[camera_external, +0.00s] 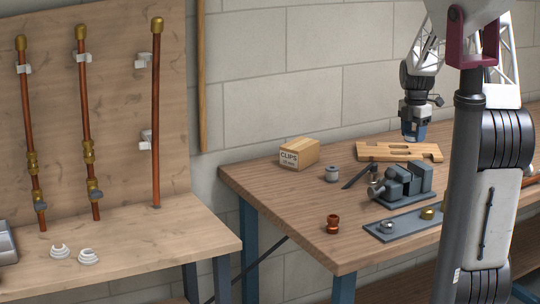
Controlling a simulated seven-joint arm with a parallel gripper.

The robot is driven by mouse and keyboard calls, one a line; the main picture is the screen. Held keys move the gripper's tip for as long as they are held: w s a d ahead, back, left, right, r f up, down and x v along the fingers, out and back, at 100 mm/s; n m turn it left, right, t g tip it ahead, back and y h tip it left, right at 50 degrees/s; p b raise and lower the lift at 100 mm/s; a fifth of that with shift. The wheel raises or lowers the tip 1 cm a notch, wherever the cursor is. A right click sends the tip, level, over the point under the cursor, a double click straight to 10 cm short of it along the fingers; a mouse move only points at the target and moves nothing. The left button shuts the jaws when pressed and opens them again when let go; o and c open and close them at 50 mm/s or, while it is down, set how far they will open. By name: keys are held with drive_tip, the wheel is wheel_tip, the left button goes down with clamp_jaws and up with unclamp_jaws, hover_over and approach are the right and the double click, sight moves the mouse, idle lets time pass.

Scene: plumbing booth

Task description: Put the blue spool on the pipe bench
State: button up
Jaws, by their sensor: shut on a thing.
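My gripper (414,122) hangs above the right workbench, near its back wall. It is shut on a small blue thing, which looks like the blue spool (413,132); the fingers partly hide it, and its exact shape is hard to tell. It appears above the notched wooden board, apart from the bench top. The bench with the copper pipes, which I take as the pipe bench (140,236), stands at the left. My gripper is far to the right of it.
The right workbench (270,188) holds a clips box (299,154), grey roll (332,173), vise (403,185), wooden board (385,151), copper fitting (333,224) and fittings plate (385,232). White rings (88,257) and a grey tray (7,245) occupy the pipe bench; its right part is clear.

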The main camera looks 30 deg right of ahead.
drive_tip(key=w+a+n, duration=0.3)
drive_tip(key=a, duration=1.3)
drive_tip(key=w+a+n, duration=0.2)
drive_tip(key=a+n, duration=0.1)
drive_tip(key=a, duration=1.3)
drive_tip(key=s+a+n, duration=0.3)
drive_tip(key=s+a, duration=0.2)
drive_tip(key=a, duration=1)
drive_tip(key=s+a+n, duration=0.3)
drive_tip(key=s+a, duration=0.1)
drive_tip(key=a, duration=1.1)
wheel_tip(320, 180, down, 15)
drive_tip(key=shift+s+r, duration=0.15)
drive_tip(key=shift+s, duration=0.2)
drive_tip(key=shift+w+a, duration=0.15)
drive_tip(key=w+a, duration=0.2)
drive_tip(key=w, duration=0.2)
drive_tip(key=w+a+f, duration=0.1)
drive_tip(key=w+a, duration=0.2)
drive_tip(key=w, duration=0.2)
drive_tip(key=w+a, duration=0.2)
drive_tip(key=w, duration=0.2)
drive_tip(key=shift+w+a+f, duration=0.25)
drive_tip(key=shift+w+a, duration=0.05)
drive_tip(key=shift+w, duration=0.1)
